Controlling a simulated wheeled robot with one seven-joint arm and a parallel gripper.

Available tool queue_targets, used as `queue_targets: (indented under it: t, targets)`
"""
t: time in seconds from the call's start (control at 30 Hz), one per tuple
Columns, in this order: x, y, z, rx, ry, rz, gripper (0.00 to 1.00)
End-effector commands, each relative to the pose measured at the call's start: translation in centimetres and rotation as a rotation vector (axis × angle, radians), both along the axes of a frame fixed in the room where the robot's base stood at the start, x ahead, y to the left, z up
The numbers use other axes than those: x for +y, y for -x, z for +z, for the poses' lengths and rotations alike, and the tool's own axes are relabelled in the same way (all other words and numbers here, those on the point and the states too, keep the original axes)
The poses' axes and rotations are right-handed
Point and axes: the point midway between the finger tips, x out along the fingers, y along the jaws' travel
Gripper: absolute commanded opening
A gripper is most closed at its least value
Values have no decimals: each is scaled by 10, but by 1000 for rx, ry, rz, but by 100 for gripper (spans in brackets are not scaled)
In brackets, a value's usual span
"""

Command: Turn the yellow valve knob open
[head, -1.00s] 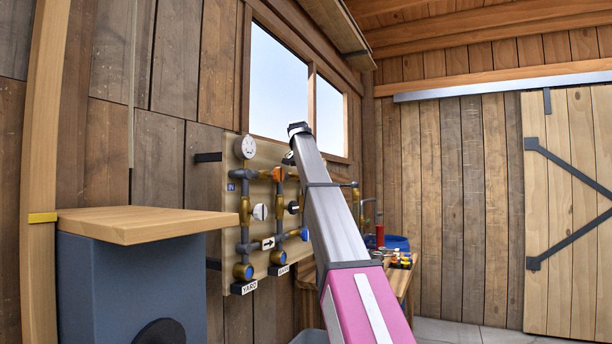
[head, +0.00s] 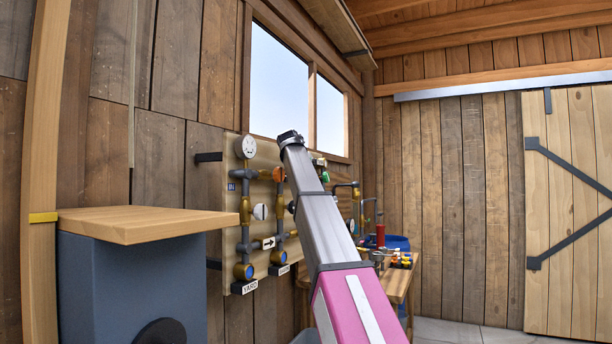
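The valve panel (head: 232,270) is a pale board on the left wooden wall, with grey pipes and brass fittings. It carries a white round gauge (head: 245,147), a white knob (head: 260,212), an orange knob (head: 278,174) and two blue knobs (head: 244,272) low down. A green knob (head: 325,177) shows just right of my arm. I cannot make out a knob that is clearly yellow. My silver and pink arm crosses in front of the panel and hides its middle. My gripper cannot be seen, so its place relative to the knobs is not shown.
A blue-grey cabinet with a wooden top (head: 140,222) stands close at left. Behind my arm is a wooden bench (head: 397,285) with small coloured items, a red cylinder (head: 380,235) and a blue container (head: 397,242). A window is above the panel. Floor shows at right.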

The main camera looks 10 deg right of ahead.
Motion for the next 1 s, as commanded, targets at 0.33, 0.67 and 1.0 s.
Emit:
queue_targets:
  t: [0.33, 0.67, 1.0]
  targets:
    - [1, 1, 0, -41, 29, 1, 0]
    - [0, 0, 0, -40, 28, 1, 39]
    - [0, 0, 0, -35, 25, 0, 45]
